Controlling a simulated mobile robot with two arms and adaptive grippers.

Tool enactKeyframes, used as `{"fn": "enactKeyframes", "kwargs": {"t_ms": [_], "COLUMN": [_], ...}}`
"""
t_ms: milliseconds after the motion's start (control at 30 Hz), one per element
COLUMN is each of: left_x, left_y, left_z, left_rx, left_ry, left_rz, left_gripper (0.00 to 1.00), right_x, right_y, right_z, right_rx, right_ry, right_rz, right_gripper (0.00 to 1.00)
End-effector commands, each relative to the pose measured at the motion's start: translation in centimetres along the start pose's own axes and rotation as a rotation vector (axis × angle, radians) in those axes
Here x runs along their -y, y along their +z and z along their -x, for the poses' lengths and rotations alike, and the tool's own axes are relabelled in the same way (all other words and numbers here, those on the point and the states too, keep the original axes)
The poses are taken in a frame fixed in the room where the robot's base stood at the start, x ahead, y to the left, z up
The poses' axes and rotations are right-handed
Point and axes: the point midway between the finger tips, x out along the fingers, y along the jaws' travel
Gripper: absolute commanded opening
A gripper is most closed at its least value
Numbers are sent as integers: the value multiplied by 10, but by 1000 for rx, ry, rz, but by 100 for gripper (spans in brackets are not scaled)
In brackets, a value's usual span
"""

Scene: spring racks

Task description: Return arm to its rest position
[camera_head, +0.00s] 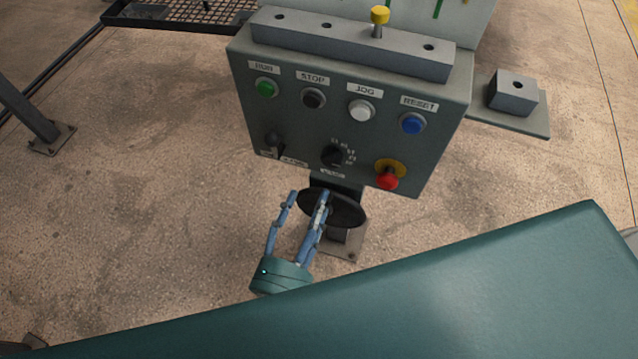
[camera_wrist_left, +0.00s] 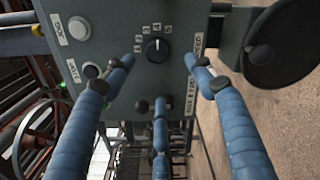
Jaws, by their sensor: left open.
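My left gripper (camera_head: 300,205) is in front of the lower part of a grey control box in the head view. Its blue fingers are spread and hold nothing. In the left wrist view my left gripper (camera_wrist_left: 165,75) has its fingers apart around the lower face of the control box (camera_wrist_left: 120,55). The rotary selector knob (camera_wrist_left: 157,49) shows between the fingers there, and a small black lever knob (camera_wrist_left: 142,105) is below it. Whether any finger touches the box, I cannot tell. My right gripper is not in view.
The control box (camera_head: 240,90) carries RUN, STOP, JOG and RESET buttons and a red emergency button (camera_head: 387,179). A bar with a yellow-topped pin (camera_head: 379,20) lies on top. A grey block (camera_head: 513,92) sits on a side shelf. Open floor (camera_head: 150,200) lies to the left.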

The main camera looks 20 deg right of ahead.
Motion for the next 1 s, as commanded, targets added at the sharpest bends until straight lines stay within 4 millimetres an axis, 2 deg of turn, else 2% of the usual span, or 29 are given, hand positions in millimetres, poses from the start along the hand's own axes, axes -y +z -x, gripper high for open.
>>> {"fn": "enactKeyframes", "kwargs": {"t_ms": [100, 200, 800, 900, 967, 1000], "left_x": [1, 0, 0, 12, 29, 44], "left_y": [-1, -1, -1, -12, -27, -42], "left_z": [14, 20, 21, 19, 18, 17], "left_rx": [-1, -1, -2, -10, -20, -30], "left_ry": [-1, 1, 0, -16, -43, -68], "left_rz": [-2, 0, -3, -56, -133, -205], "left_gripper": [55, 55, 55, 55, 55, 55], "right_x": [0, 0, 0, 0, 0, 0], "right_y": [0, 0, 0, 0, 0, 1], "right_z": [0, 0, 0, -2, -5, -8], "right_rx": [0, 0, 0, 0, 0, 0], "right_ry": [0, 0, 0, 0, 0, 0], "right_rz": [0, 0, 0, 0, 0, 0], "right_gripper": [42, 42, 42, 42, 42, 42]}}
